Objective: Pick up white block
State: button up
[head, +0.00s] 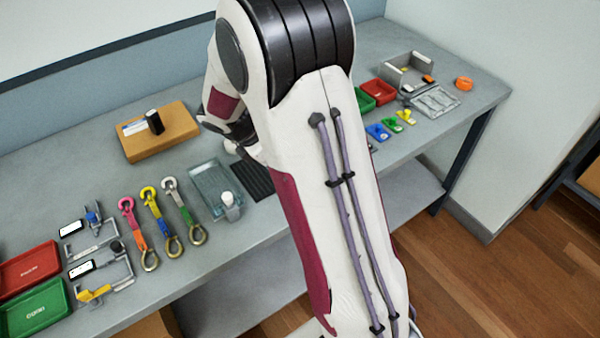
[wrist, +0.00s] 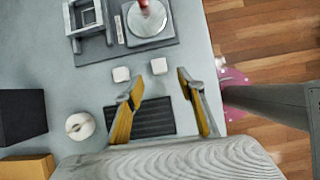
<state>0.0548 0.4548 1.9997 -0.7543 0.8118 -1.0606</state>
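Two small white blocks show in the wrist view, a left block (wrist: 121,74) and a right block (wrist: 159,66), apart from each other on the grey table (wrist: 205,60). My gripper (wrist: 158,88) is open, its two yellow-sided fingers spread apart. The right block appears in line with the gap between the fingertips, just beyond them in the picture. The left block appears just beyond the left fingertip. Nothing is seen between the fingers except a black ribbed mat (wrist: 153,117) below. In the head view my arm covers the blocks and most of the gripper.
In the wrist view, a grey frame (wrist: 88,22) and a round plate (wrist: 148,22) stand beyond the blocks. A round white object (wrist: 80,126) and a dark block (wrist: 20,115) lie left. The table edge is right. A clear tray (head: 208,180) shows in the head view.

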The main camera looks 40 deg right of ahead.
jog(key=shift+d, duration=0.1)
jog(key=shift+d+x, duration=0.25)
jog(key=shift+x, duration=2.3)
jog(key=shift+r, duration=0.15)
jog(key=c, duration=0.9)
